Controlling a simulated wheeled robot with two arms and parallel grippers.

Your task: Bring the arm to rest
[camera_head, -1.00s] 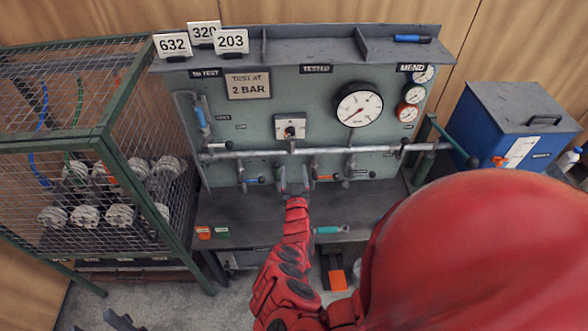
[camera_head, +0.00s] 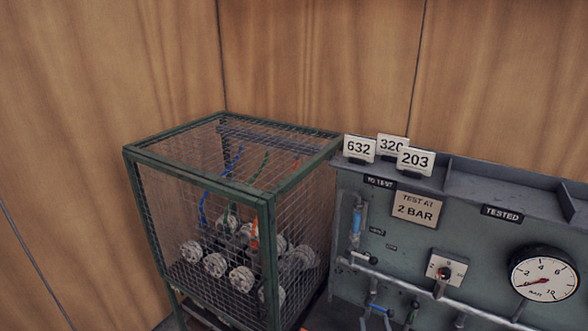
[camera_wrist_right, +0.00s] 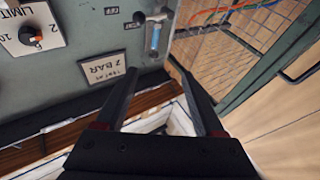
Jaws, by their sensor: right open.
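My right gripper (camera_wrist_right: 158,73) shows only in the right wrist view. Its two dark fingers stand apart, with nothing held between them. Beyond the fingertips are the grey-green panel of the test bench, with its "TEST AT 2 BAR" plate (camera_wrist_right: 109,66), and the mesh cage (camera_wrist_right: 226,65). Pale white-edged shapes show between and beside the fingers; I cannot tell what they are. Neither arm shows in the head view, and my left gripper is in neither current view.
In the head view the green-framed mesh cage (camera_head: 203,194) holds several grey flanged parts. Number cards 632 (camera_head: 359,148), 320 (camera_head: 392,145) and 203 (camera_head: 415,161) stand on the bench's top shelf (camera_head: 488,178). A pressure gauge (camera_head: 543,275) is on the panel at right.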

